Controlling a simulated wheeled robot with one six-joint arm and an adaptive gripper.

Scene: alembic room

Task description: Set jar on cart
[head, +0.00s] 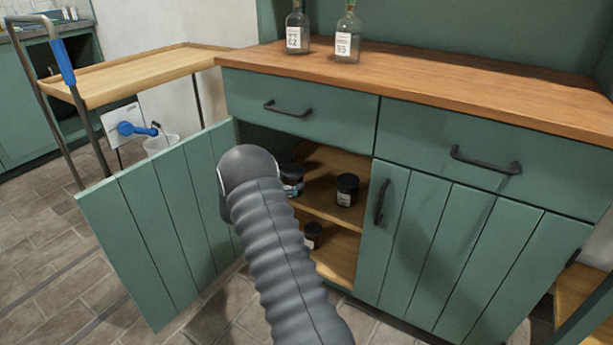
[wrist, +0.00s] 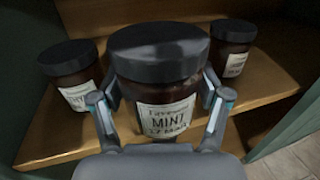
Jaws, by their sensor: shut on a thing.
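My gripper (wrist: 162,112) is shut on a dark jar (wrist: 160,62) with a black lid and a label reading MINT, in the wrist view. The jar is upright, inside the open cupboard over the upper wooden shelf (wrist: 262,82). I cannot tell whether it still touches the shelf. The cart (head: 150,72) has a wooden top and a blue-gripped handle. It stands at the upper left, beyond the open door, and its visible top is bare.
Another jar (wrist: 70,72) stands to the left and one (wrist: 232,48) to the right of the held jar. The open cupboard door (head: 165,225) stands between the cupboard and the floor at left. Two bottles (head: 347,38) stand on the counter (head: 430,82).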

